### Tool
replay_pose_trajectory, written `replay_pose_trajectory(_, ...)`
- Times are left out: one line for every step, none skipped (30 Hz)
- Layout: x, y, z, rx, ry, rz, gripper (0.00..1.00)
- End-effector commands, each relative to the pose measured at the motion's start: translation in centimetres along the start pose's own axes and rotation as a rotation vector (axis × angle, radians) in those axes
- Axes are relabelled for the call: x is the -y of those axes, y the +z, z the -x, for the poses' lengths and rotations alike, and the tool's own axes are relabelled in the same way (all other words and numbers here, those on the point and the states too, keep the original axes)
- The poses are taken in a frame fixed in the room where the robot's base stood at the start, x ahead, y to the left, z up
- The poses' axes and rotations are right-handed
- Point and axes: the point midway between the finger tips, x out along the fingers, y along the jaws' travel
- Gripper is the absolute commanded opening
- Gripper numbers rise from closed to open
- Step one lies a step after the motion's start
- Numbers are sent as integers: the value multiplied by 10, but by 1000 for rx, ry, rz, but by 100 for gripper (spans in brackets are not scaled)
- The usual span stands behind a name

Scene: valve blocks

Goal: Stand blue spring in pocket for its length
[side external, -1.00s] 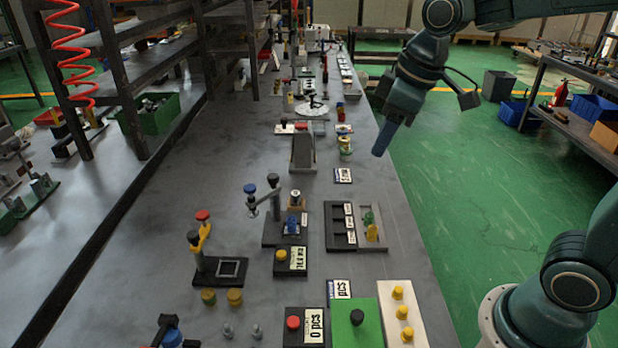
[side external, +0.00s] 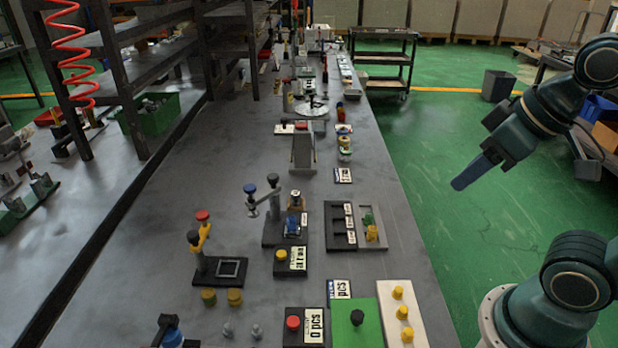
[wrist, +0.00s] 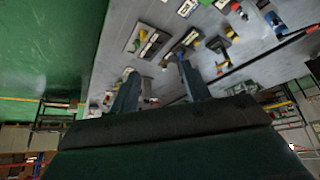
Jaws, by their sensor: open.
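A small blue piece (side external: 292,226), which looks like the blue spring, sits in the black gauge stand (side external: 270,238) with a display in front; its coils are too small to make out. Right of it is a black block with labelled pockets (side external: 330,228); it also shows in the wrist view (wrist: 152,46). I see nothing blue in its pockets. A grey tray (side external: 371,246) beside the block holds a green and a yellow piece. My gripper (side external: 462,184) is off the bench's right side, above the floor. In the wrist view its fingers (wrist: 157,88) are apart with nothing between them.
A yellow and black press (side external: 203,245) and a blue-knobbed lever (side external: 262,195) rise left of the block. A grey sloped stand (side external: 303,152) is farther back. The bench's left middle is clear.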

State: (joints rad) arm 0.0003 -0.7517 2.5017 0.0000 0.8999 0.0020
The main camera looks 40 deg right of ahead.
Motion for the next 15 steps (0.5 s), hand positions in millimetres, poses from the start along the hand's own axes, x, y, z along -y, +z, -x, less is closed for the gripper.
replay_pose_trajectory(0, 0, 0, 0, 0, 0, 49)
replay_pose_trajectory(0, 0, 0, 0, 0, 0, 49)
replay_pose_trajectory(0, 0, 0, 0, 0, 0, 49)
replay_pose_trajectory(0, 0, 0, 0, 0, 1, 49)
replay_pose_trajectory(0, 0, 0, 0, 0, 1, 49)
replay_pose_trajectory(0, 0, 0, 0, 0, 1, 49)
replay_pose_trajectory(0, 0, 0, 0, 0, 1, 49)
replay_pose_trajectory(0, 0, 0, 0, 0, 1, 49)
replay_pose_trajectory(0, 0, 0, 0, 0, 1, 49)
replay_pose_trajectory(0, -1, 0, 0, 0, 1, 49)
replay_pose_trajectory(0, -1, 0, 1, 0, 0, 49)
replay_pose_trajectory(0, -2, 0, 2, 0, -4, 49)
replay_pose_trajectory(0, -3, 0, 3, 0, -8, 49)
replay_pose_trajectory(0, -4, 0, 4, -1, -13, 49)
replay_pose_trajectory(0, -6, 0, 7, -1, -22, 49)
